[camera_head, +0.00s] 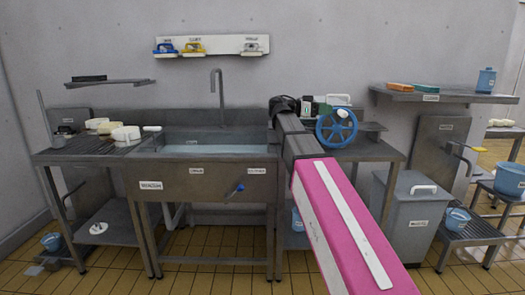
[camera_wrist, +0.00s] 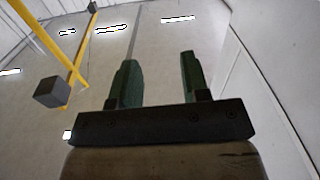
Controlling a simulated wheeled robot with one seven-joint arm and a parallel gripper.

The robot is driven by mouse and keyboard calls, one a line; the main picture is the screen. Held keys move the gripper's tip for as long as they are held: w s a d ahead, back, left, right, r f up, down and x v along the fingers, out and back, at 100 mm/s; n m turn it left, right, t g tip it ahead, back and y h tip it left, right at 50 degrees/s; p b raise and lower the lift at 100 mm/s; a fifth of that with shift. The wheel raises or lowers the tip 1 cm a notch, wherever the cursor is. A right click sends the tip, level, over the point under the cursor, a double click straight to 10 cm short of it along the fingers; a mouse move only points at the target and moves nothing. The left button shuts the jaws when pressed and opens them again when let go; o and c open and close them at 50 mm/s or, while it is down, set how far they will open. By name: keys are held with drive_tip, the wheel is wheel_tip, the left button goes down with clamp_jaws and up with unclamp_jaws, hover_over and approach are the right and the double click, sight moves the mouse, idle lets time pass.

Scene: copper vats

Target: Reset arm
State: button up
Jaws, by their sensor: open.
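My gripper (camera_wrist: 158,80) shows in the wrist view with its two green-padded fingers apart and nothing between them. The wrist view looks toward pale walls, bright strip lights and a yellow frame. In the head view my pink and white arm reaches forward from the lower right toward the counter. Its dark far end is in front of the wall, just left of the blue handwheel (camera_head: 337,127). The gripper's fingers are hard to make out there.
A steel sink (camera_head: 210,180) with a tall tap (camera_head: 217,95) stands left of my arm. White blocks (camera_head: 126,133) lie on the left drainboard. A wall shelf (camera_head: 440,96) and a lidded grey bin (camera_head: 405,215) stand at the right. Tiled floor (camera_head: 210,280) is clear in front.

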drive_tip(key=s+d+f+n+t+y, duration=0.15)
drive_tip(key=f+n+y, duration=0.35)
drive_tip(key=f, duration=1.1)
drive_tip(key=s+d+f+n+y, duration=0.1)
drive_tip(key=s+f+n+y, duration=0.35)
drive_tip(key=f, duration=1.15)
drive_tip(key=s+a+f+n+y, duration=0.2)
drive_tip(key=s+f, duration=0.1)
drive_tip(key=f, duration=0.4)
drive_tip(key=s+a+f+n+g+y, duration=0.1)
drive_tip(key=s+a+f+n+y, duration=0.1)
drive_tip(key=f, duration=0.6)
drive_tip(key=s+a+f+n+y, duration=0.2)
drive_tip(key=s+f+n+y, duration=0.1)
drive_tip(key=s+f, duration=0.3)
wheel_tip(320, 180, down, 2)
drive_tip(key=shift+a+f+n+y, duration=0.1)
drive_tip(key=shift+a+n+y, duration=0.25)
drive_tip(key=shift+y, duration=0.4)
